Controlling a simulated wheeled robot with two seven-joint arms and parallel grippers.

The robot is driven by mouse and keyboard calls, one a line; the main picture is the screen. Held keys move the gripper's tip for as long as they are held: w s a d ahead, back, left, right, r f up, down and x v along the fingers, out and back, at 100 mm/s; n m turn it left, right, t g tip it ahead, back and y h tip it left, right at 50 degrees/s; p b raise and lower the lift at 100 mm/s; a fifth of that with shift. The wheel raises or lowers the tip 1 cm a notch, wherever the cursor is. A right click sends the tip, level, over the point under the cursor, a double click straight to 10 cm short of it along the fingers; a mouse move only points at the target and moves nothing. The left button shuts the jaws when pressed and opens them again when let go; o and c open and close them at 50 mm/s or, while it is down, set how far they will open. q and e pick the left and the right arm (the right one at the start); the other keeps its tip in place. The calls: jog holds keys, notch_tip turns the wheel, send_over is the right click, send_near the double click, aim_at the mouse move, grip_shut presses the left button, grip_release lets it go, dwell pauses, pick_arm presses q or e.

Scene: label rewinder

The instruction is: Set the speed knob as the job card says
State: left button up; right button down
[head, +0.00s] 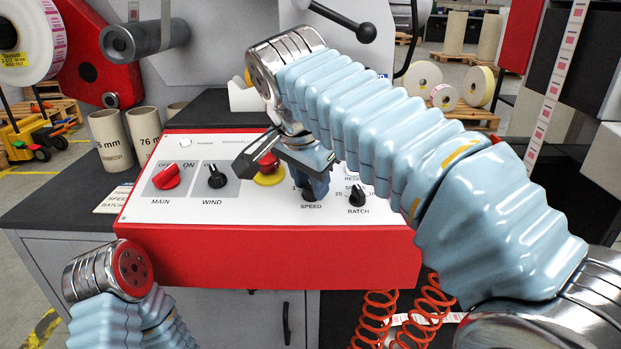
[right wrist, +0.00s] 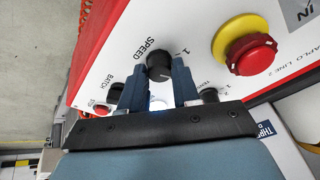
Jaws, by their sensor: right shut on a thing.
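The black speed knob (head: 308,193) sits on the white top of the red control box, above the label SPEED. My right gripper (head: 312,185) reaches down over it and hides most of its scale. In the right wrist view the speed knob (right wrist: 160,67) is between the two blue fingertips of my right gripper (right wrist: 160,75), which is shut on it. I cannot read its setting. A card (head: 113,199) with partly hidden print, including SPEED and BATCH, lies left of the box. My left arm shows at lower left, but its gripper does not show.
The red MAIN knob (head: 166,176), black WIND knob (head: 216,177) and black BATCH knob (head: 357,196) share the panel. The red emergency button (head: 268,165) on its yellow base stands close left of my right gripper.

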jog(key=n, duration=0.4)
jog(key=shift+y+p, duration=0.3)
jog(key=shift+n+y+p, duration=0.4)
jog(key=shift+n+p, duration=0.15)
jog(key=shift+n, duration=1.45)
jog(key=c, duration=0.8)
grip_release()
jog(key=shift+c, duration=0.2)
jog(key=p+v, duration=0.2)
jog(key=v, duration=1.1)
jog(key=shift+s+r, duration=0.25)
jog(key=shift+s, duration=0.2)
